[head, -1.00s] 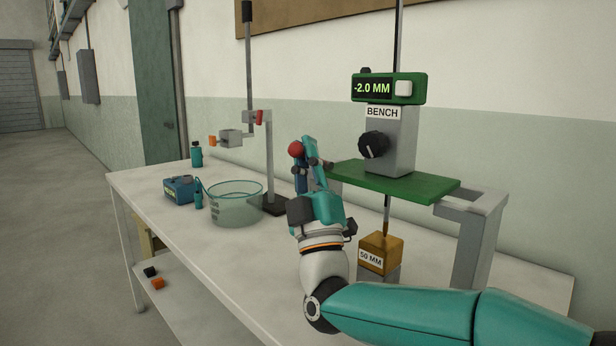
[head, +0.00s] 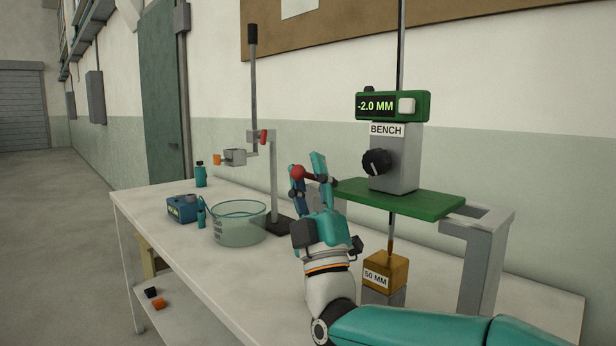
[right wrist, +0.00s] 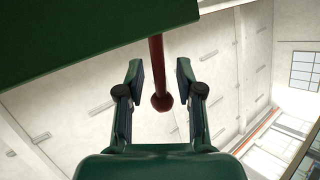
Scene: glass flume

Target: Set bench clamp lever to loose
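The bench clamp lever shows in the head view as a red ball knob (head: 297,172) at the left end of the green bench plate (head: 400,197). In the right wrist view its red rod (right wrist: 156,60) comes from under the dark green plate (right wrist: 60,40) and ends in the ball. My right gripper (head: 307,168) is at the lever. In the right wrist view its fingers (right wrist: 159,70) are open, one on each side of the lever, with a visible gap on both sides. My right forearm hides part of the bench. My left gripper is out of view.
A display (head: 392,106) reading -2.0 MM and a black dial (head: 376,162) stand above the plate. A 50 MM block (head: 385,271) sits below it. A clear beaker (head: 240,224), a blue box (head: 183,209) and a stand (head: 273,185) are to the left on the white table (head: 180,262).

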